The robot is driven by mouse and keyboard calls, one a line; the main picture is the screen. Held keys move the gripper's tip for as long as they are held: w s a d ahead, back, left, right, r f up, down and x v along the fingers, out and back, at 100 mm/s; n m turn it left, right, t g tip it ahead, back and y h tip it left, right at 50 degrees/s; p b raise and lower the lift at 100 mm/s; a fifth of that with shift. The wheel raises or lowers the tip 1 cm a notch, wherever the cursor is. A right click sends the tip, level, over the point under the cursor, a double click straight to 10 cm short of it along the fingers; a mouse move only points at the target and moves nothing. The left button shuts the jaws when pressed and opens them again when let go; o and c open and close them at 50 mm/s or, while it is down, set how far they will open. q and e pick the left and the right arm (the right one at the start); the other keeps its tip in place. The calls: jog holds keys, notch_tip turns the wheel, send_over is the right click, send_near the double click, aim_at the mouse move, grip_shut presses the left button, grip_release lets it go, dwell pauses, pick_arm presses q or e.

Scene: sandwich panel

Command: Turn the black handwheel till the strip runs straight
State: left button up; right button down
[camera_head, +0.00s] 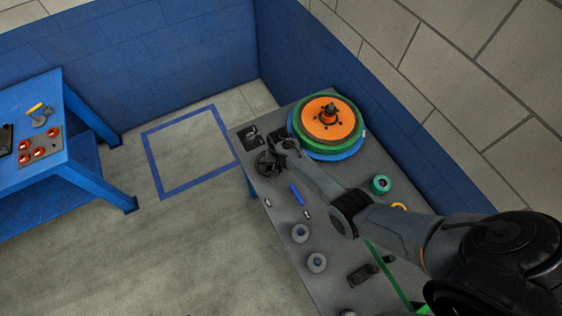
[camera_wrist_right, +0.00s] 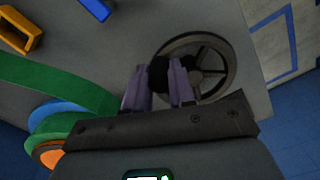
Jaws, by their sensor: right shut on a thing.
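The black handwheel (camera_head: 267,163) sits at the left edge of the grey table. In the right wrist view, it is a spoked ring (camera_wrist_right: 213,72). My right gripper (camera_head: 284,149) reaches it from the right; its purple fingers (camera_wrist_right: 159,84) are shut on the dark knob at the wheel's rim. The green strip (camera_wrist_right: 62,79) runs off the reel in the wrist view. In the head view, a piece of green strip (camera_head: 392,272) shows beyond my arm, and my arm covers the part between. I cannot tell whether the strip runs straight. My left gripper is not in view.
The orange, green and blue reel (camera_head: 333,117) stands behind my right arm. A blue bar (camera_head: 297,194), grey round parts (camera_head: 300,233) and a teal roll (camera_head: 380,184) are on the table (camera_head: 276,212). A blue bench (camera_head: 35,182) stands left, with open floor between.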

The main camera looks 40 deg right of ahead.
jog(key=a+m, duration=0.2)
jog(key=m, duration=0.1)
jog(key=shift+w+a+m, duration=0.1)
jog(key=shift+a+m, duration=0.05)
jog(key=shift+m, duration=0.15)
jog(key=shift+w+a+m, duration=0.1)
jog(key=shift+a+m, duration=0.2)
jog(key=shift+m, duration=0.4)
jog(key=shift+w+a+m, duration=0.1)
jog(key=shift+a+m, duration=0.2)
jog(key=shift+m, duration=0.4)
jog(key=shift+a, duration=0.1)
jog(key=shift+w+m, duration=0.1)
jog(key=shift+m, duration=0.2)
jog(key=c, duration=1)
grip_release()
jog(key=shift+w, duration=0.1)
jog(key=shift+o, duration=0.3)
jog(key=shift+r, duration=0.1)
